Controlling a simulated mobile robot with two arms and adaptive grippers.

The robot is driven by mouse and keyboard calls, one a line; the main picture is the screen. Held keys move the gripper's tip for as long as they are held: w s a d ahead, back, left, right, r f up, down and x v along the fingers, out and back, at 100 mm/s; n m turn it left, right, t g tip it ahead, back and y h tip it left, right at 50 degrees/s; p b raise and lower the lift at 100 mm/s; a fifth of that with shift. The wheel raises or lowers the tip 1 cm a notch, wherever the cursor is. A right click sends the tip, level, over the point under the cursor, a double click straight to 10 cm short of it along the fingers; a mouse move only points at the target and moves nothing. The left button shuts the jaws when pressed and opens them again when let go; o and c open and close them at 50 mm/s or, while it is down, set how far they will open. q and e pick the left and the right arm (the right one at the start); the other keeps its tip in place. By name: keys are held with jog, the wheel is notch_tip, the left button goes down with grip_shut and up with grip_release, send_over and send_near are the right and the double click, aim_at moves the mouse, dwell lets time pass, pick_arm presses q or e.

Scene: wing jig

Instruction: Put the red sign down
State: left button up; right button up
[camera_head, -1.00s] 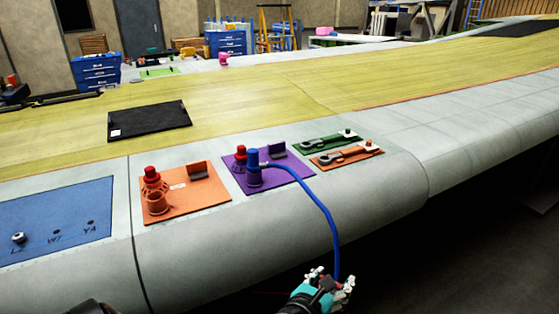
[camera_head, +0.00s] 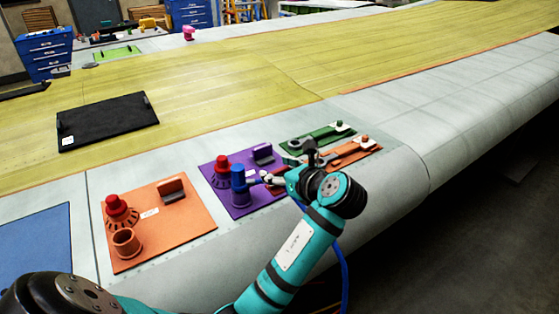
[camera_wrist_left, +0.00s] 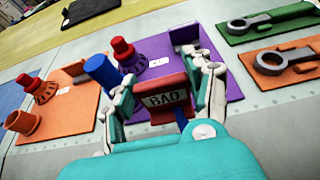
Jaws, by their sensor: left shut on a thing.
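The red sign (camera_wrist_left: 163,98), lettered "BAD", is held upright between the fingers of my left gripper (camera_wrist_left: 160,88) in the left wrist view. In the head view my left gripper (camera_head: 273,180) is over the right part of the purple mat (camera_head: 242,205), beside the blue cylinder (camera_head: 239,178). Only a small part of the sign (camera_head: 276,190) shows there, the rest hidden by the gripper and wrist. I cannot tell whether the sign touches the mat. My right gripper is not in view.
The purple mat also holds a red-topped part (camera_head: 222,167) and a dark block (camera_head: 263,154). An orange mat (camera_head: 180,222) with a red knob and open cup lies left. Green (camera_head: 318,142) and orange (camera_head: 358,155) tool mats lie right. A blue hose (camera_head: 344,275) hangs off the wing edge.

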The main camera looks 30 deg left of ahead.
pick_arm(q)
jog(key=w+a, duration=0.1)
jog(key=w, duration=0.1)
jog(key=w+a+p, duration=0.1)
jog(key=w+a, duration=0.1)
jog(key=w, duration=0.1)
jog(key=w+a+f, duration=0.1)
jog(key=w+a, duration=0.1)
jog(key=w, duration=0.1)
jog(key=shift+p, duration=0.3)
jog(key=shift+w, duration=0.15)
notch_tip(320, 180, down, 3)
jog(key=shift+p, duration=0.65)
jog(key=shift+f, duration=0.3)
jog(key=o, duration=0.7)
jog(key=shift+f, duration=0.1)
jog(key=o, duration=0.4)
jog(key=shift+o, duration=0.2)
